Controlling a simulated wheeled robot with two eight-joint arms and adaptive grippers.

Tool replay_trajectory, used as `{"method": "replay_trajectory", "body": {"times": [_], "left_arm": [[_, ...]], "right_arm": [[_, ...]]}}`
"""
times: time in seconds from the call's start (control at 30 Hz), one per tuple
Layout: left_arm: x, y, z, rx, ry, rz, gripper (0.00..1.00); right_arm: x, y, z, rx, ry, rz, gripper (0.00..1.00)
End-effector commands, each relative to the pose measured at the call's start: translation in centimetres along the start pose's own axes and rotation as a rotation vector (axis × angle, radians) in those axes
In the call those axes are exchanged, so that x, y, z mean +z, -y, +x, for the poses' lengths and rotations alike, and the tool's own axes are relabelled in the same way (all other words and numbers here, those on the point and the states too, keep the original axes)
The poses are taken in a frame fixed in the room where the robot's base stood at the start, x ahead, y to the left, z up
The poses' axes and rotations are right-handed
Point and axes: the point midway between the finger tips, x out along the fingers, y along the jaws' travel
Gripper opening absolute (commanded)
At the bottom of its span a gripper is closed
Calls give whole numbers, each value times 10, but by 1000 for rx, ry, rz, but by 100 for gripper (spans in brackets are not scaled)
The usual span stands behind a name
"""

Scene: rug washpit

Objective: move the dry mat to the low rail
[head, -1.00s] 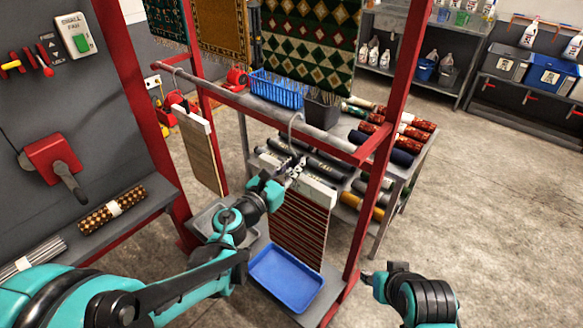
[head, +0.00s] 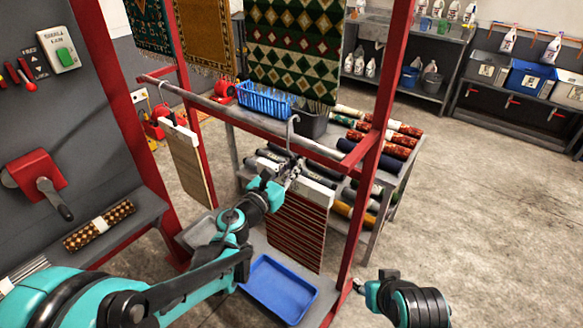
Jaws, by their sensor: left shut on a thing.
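A red-brown striped mat (head: 297,232) hangs upright from a white clamp bar with a grey hook (head: 292,130). My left gripper (head: 289,176) is shut on the hanger just above the bar, at its left part. The hook's top is level with or slightly above the grey low rail (head: 225,109); I cannot tell whether it rests on the rail. A tan mat (head: 190,170) hangs by its own hook at the rail's left end. My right gripper (head: 362,286) is low at the right, apart from the mats; its finger opening is unclear.
Red posts (head: 374,150) frame the rail. A blue tray (head: 280,312) lies below the striped mat, and a grey tray (head: 187,238) sits further left. Patterned rugs (head: 297,50) hang above. A table (head: 384,210) with rolled rugs stands behind. Floor at right is clear.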

Motion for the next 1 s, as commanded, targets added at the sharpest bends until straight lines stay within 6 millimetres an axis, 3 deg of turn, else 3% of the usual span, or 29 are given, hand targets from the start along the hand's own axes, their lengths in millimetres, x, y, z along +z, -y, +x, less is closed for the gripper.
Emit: {"method": "replay_trajectory", "body": {"times": [1.0], "left_arm": [[-36,0,0,0,0,0,0]], "right_arm": [[18,0,26,0,0,0,40]]}}
